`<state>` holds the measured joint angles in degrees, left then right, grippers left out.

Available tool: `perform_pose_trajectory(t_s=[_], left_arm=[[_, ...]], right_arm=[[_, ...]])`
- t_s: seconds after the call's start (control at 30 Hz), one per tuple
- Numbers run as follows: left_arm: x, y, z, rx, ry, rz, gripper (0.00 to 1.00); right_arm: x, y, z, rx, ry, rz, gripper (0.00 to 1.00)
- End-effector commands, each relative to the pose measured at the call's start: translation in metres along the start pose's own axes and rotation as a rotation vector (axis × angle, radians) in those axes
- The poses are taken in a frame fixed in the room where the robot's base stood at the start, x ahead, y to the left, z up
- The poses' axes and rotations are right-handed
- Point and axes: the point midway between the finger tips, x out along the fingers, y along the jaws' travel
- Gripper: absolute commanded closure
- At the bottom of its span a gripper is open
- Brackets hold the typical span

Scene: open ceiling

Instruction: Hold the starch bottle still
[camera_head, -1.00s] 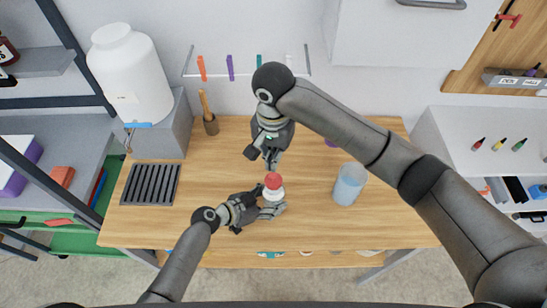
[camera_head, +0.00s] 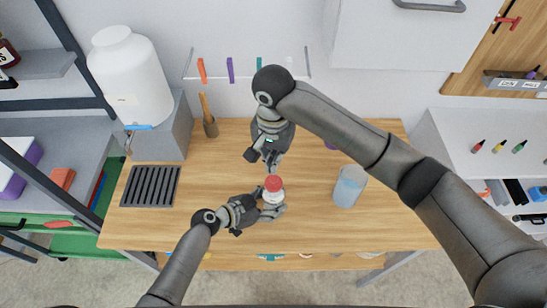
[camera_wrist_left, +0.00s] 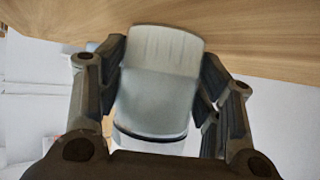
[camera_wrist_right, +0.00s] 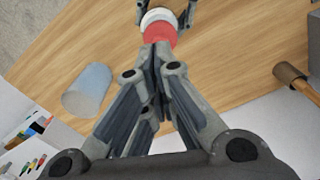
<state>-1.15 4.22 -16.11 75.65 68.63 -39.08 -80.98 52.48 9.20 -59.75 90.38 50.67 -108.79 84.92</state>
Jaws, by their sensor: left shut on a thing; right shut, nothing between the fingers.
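The starch bottle (camera_head: 273,191) is white with a red cap and stands near the middle of the wooden table in the head view. My left gripper (camera_head: 268,209) is shut on its white body from the lower left. In the left wrist view the bottle's pale body (camera_wrist_left: 158,85) sits between both fingers. My right gripper (camera_head: 271,166) is shut and empty just above the red cap in the head view. In the right wrist view its closed fingertips (camera_wrist_right: 157,48) overlap the edge of the red cap (camera_wrist_right: 160,33); I cannot tell whether they touch it.
A translucent blue cup (camera_head: 349,186) stands on the table to the right.

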Motion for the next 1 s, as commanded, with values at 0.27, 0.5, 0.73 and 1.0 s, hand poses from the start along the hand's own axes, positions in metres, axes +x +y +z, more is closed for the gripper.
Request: perform_pose_trajectory(t_s=[0.27, 0.5, 0.73, 1.0], left_arm=[[0.000, 0.000, 0.000, 0.000, -0.001, 0.000, 0.53], [0.000, 0.000, 0.000, 0.000, -0.001, 0.000, 0.53], [0.000, 0.000, 0.000, 0.000, -0.001, 0.000, 0.53], [0.000, 0.000, 0.000, 0.000, -0.001, 0.000, 0.53]], right_arm=[[0.001, 0.000, 0.001, 0.000, -0.002, 0.000, 1.00], [0.005, 0.000, 0.000, 0.000, -0.002, 0.001, 1.00], [0.012, 0.000, 0.000, 0.000, 0.000, 0.001, 1.00], [0.020, 0.000, 0.000, 0.001, -0.001, 0.000, 1.00]])
